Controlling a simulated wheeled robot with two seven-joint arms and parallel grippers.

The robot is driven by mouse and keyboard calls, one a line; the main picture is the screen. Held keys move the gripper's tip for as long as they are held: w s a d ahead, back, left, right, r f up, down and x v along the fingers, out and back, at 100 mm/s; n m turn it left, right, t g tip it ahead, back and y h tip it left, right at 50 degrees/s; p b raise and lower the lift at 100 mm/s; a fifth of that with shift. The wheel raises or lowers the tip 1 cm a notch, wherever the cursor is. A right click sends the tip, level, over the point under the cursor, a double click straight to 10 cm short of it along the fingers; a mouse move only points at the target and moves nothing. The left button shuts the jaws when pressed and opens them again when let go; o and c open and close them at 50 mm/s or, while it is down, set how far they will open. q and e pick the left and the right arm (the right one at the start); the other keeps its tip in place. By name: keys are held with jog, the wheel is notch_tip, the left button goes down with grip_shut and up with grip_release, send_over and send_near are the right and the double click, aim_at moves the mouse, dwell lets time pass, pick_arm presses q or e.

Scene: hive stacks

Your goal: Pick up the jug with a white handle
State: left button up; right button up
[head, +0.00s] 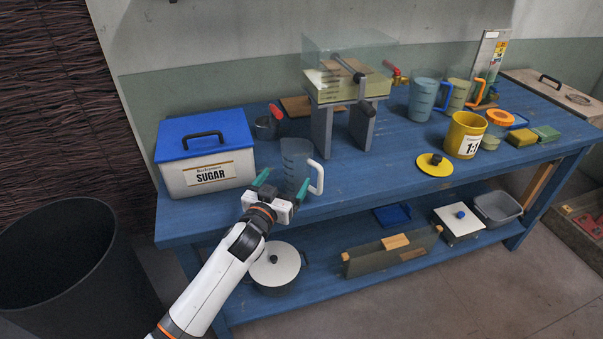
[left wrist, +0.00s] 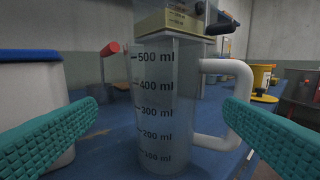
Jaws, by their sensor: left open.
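A clear measuring jug with a white handle (head: 296,163) stands upright on the blue table near its front edge; its handle is on the right. In the left wrist view the jug (left wrist: 165,110) fills the middle, with black millilitre marks. My left gripper (head: 283,187) is open in front of the jug. In the left wrist view its two green fingers stand left and right of the jug, the right one near the white handle (left wrist: 222,65). The fingers look apart from the jug. My right gripper does not show.
A white sugar box (head: 210,178) with a blue lid stands left of the jug. A small pot with a red handle (head: 267,127) is behind it. Two jugs with blue (head: 424,98) and orange handles, and a yellow container (head: 463,136), stand farther right. The table (head: 370,180) right of the jug is clear.

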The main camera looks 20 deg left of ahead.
aim_at(293, 173)
pick_arm(q)
jog(key=w, duration=0.4)
jog(key=w+d, duration=0.1)
jog(key=w, duration=0.2)
jog(key=shift+d+f, duration=0.1)
jog(key=shift+f, duration=0.1)
jog(key=c, duration=1.1)
